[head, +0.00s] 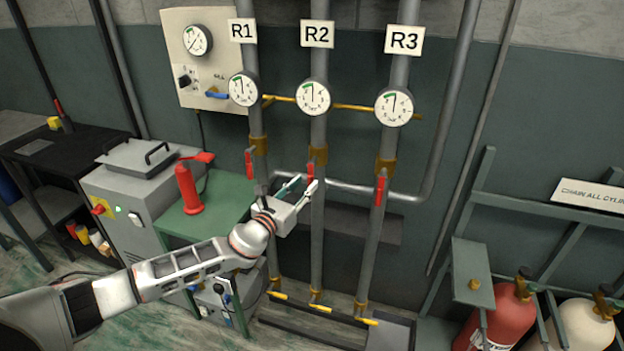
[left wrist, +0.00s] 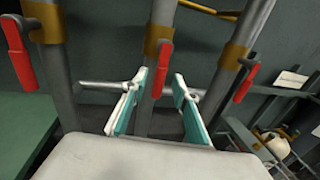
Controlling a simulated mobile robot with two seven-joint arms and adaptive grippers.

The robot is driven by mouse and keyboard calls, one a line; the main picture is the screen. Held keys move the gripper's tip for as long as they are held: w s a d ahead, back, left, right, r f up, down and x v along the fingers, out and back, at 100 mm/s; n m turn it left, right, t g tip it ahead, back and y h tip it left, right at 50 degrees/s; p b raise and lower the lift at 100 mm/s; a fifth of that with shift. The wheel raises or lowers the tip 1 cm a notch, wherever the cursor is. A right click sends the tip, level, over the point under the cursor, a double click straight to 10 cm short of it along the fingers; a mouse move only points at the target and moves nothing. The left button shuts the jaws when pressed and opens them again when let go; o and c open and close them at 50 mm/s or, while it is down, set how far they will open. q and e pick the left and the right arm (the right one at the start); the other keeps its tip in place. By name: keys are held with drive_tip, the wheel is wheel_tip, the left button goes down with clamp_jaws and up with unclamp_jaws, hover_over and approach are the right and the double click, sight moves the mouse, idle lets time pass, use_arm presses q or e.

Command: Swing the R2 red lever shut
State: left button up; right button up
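The R2 red lever (head: 310,170) hangs downward along the middle pipe, below the R2 sign (head: 317,34) and its gauge (head: 313,97). My left gripper (head: 300,187) is at the lever's lower end, in front of the pipe. In the left wrist view the R2 lever (left wrist: 162,66) shows between the two teal-lined fingertips of my left gripper (left wrist: 164,84). The fingers are spread, with a gap around the lever's lower part. I cannot tell whether either finger touches it. In the head view the gripper partly covers the lever's lower end. My right gripper is in neither view.
Similar red levers hang on the R1 pipe (head: 249,164) and the R3 pipe (head: 380,190), either side of the gripper. A green table (head: 228,212) with a red extinguisher-like item (head: 188,188) stands left. Gas cylinders (head: 505,312) stand at lower right.

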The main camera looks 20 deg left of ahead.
sight(309, 181)
use_arm(q)
drive_tip(key=x, duration=0.4)
drive_tip(key=shift+f, duration=0.1)
drive_tip(key=shift+c, duration=0.7)
clamp_jaws()
drive_tip(key=shift+d+b, duration=0.1)
drive_tip(key=shift+b, duration=0.2)
